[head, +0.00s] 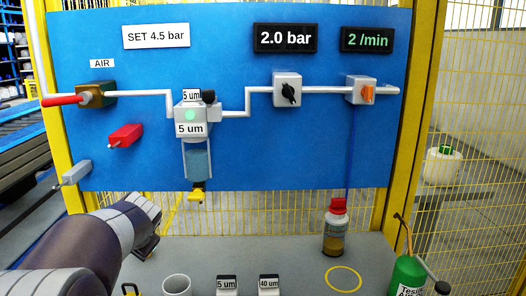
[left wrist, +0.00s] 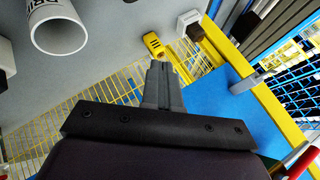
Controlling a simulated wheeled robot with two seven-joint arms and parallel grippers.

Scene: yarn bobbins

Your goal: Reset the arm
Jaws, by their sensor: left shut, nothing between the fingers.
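My left arm comes in from the lower left in the head view, in front of the blue panel's lower left edge. My left gripper (head: 150,246) is at its end, above the grey bench and partly hidden by the wrist. In the left wrist view the two grey fingers of my left gripper (left wrist: 160,74) are together, with nothing between them. They point toward a small yellow item (left wrist: 153,43) and appear apart from it. My right arm and gripper are not in view.
The blue panel (head: 240,150) carries a pipe, a filter (head: 196,160), a regulator knob (head: 288,93) and an orange knob (head: 368,94). A white cup (head: 177,284), small labelled blocks (head: 227,284), a red-capped bottle (head: 335,232) and a green bottle (head: 407,276) stand on the bench.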

